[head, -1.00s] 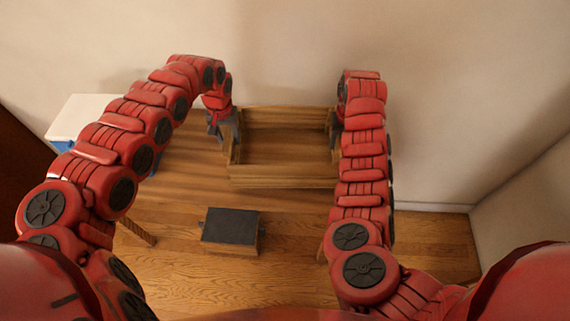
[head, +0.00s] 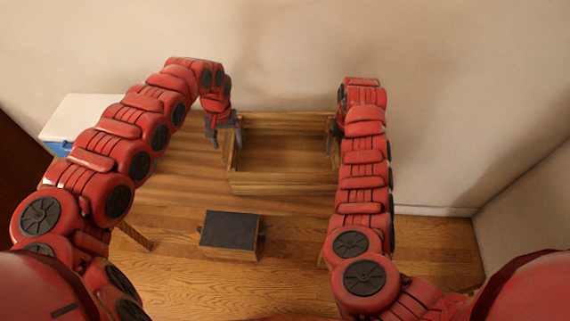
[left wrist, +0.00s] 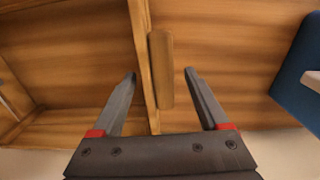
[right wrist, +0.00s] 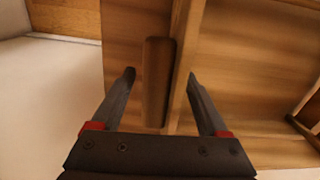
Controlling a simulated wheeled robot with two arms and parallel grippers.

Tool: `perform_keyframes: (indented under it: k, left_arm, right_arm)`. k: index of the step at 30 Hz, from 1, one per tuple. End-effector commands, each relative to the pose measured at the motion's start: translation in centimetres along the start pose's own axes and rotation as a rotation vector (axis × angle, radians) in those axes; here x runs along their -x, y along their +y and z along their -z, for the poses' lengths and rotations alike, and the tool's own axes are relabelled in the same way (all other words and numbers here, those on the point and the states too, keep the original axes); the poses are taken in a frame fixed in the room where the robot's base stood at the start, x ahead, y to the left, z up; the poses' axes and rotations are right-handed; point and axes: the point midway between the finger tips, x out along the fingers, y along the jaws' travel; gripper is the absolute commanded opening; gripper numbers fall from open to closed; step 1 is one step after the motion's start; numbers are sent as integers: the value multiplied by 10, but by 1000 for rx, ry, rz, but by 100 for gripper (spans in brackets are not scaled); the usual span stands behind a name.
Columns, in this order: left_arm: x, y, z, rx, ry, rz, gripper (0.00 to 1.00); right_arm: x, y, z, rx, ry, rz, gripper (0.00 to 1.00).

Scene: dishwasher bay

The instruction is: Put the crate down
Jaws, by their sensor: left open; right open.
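The wooden crate (head: 284,184) is an open box that appears to rest level on the wooden table (head: 185,170) against the back wall. My left gripper (head: 223,136) is open at its left side. In the left wrist view, the fingers (left wrist: 160,75) stand apart on either side of the crate's left wall (left wrist: 141,45) and handle (left wrist: 161,70), with gaps. My right gripper (right wrist: 160,75) is open at the right side, its fingers astride the right handle (right wrist: 156,85) and wall (right wrist: 184,50). In the head view my right arm mostly hides that gripper.
A blue cooler with a white lid (head: 85,115) stands at the table's left, close to my left gripper in the left wrist view (left wrist: 303,90). A black-topped wooden box (head: 230,232) is in front, lower down. Walls bound the back and right.

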Motion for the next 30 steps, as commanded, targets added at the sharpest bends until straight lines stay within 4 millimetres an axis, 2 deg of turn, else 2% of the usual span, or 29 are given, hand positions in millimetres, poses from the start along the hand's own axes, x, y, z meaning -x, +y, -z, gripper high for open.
perform_keyframes:
  k: [9, 15, 19, 23, 30]
  left_arm:
    - [71, 1, 1, -2, 6, 0, 77]
    - [100, 1, 1, -2, 4, 0, 77]
    - [106, 1, 0, -2, 3, -1, 77]
    - [107, 0, 0, -1, 2, 0, 77]
    - [106, 0, 0, -1, 1, 0, 77]
  right_arm:
    - [0, 0, 0, 0, 0, 0, 78]
    - [0, 0, 0, 0, 0, 0, 78]
    - [5, 0, 1, 0, 2, 0, 78]
    - [24, -1, 1, 1, 4, 1, 78]
    - [81, -3, 2, 2, 5, 1, 78]
